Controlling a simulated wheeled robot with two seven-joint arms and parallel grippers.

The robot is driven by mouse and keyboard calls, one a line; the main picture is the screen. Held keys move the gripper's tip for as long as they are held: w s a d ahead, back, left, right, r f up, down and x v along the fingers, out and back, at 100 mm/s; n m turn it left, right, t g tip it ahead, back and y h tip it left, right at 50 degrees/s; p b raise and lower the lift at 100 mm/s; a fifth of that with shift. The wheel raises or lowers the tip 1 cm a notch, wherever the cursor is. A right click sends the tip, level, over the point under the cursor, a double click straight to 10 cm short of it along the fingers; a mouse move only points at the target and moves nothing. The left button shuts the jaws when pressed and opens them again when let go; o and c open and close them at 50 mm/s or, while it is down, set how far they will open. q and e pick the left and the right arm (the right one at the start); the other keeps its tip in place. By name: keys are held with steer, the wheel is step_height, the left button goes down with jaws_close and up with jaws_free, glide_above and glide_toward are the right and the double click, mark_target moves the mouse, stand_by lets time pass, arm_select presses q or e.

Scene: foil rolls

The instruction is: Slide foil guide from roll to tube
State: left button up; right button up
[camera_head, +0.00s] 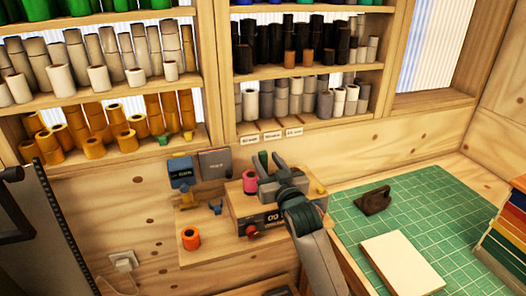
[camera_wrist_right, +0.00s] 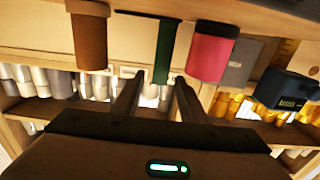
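My right gripper (camera_head: 270,164) is above the wooden stand. Its fingers are apart in the right wrist view (camera_wrist_right: 157,82), with the lower end of a slim green tube or strip (camera_wrist_right: 164,50) showing between the tips. I cannot tell whether they touch it. A pink roll (camera_head: 250,181) is left of the gripper and also shows in the wrist view (camera_wrist_right: 211,52). A brown cylinder (camera_wrist_right: 88,38) is on the other side of the green piece. An orange roll (camera_head: 190,238) stands on the lower wooden board. I cannot tell which piece is the foil guide. My left gripper is not seen.
Shelves (camera_head: 220,143) full of rolls line the back. A blue box (camera_head: 180,172) and a grey box (camera_head: 214,163) are behind the stand. A green cutting mat (camera_head: 400,215) at right holds a dark tool (camera_head: 374,200) and a pale pad (camera_head: 402,264).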

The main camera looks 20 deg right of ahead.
mark_target(264, 157)
steer(key=shift+w+p, duration=0.5)
steer(key=shift+w, duration=1.3)
jaws_close()
